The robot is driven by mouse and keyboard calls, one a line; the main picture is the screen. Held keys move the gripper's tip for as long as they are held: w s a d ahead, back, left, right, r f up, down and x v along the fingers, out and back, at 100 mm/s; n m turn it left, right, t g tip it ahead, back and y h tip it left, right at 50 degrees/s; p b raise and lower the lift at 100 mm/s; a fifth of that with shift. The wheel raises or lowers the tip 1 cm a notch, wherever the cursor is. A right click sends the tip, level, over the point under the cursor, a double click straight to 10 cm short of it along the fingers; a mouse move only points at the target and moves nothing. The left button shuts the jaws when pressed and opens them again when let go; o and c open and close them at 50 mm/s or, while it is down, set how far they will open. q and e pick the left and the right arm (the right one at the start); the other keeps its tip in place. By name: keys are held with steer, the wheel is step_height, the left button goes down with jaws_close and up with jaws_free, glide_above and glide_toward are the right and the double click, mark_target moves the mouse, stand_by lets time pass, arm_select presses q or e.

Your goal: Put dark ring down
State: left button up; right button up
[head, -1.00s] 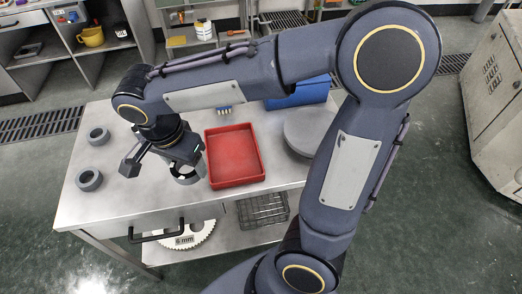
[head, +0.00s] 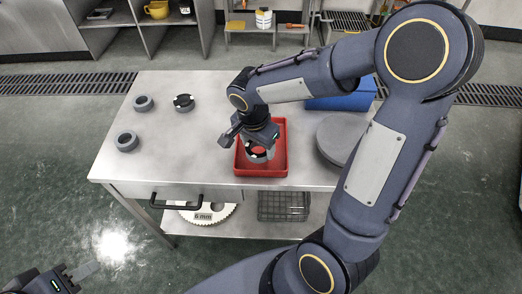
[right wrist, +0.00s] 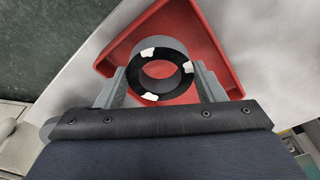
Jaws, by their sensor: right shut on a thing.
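My right gripper (head: 258,149) is shut on a dark ring (head: 257,157) over the red tray (head: 280,172). In the right wrist view the ring (right wrist: 136,76) has a black face with white patches and a grey outer side. It sits between the two fingers of the right gripper (right wrist: 162,82), with the floor of the tray (right wrist: 203,45) behind it. I cannot tell whether the ring touches the tray floor. My left gripper (head: 80,270) is at the lower left, away from the table; its opening is unclear.
On the table (head: 210,135) stand two grey rings (head: 143,103) (head: 127,141) and a black-topped ring (head: 184,103). A round grey plate (head: 338,137) and a blue bin (head: 342,100) are right of the tray. The table's left part is mostly free.

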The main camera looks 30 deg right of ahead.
steer(key=shift+d+f, duration=0.2)
steer(key=shift+w+d+f, duration=0.1)
steer(key=shift+d+f, duration=0.1)
steer(key=shift+f, duration=0.8)
steer(key=shift+w+d+f, duration=0.1)
steer(key=shift+d+f, duration=0.05)
steer(key=shift+f, duration=0.8)
steer(key=shift+s, duration=0.1)
steer(key=shift+f+b, duration=0.25)
steer(key=shift+b, duration=0.15)
steer(key=o, duration=1.1)
steer(key=shift+r, duration=0.1)
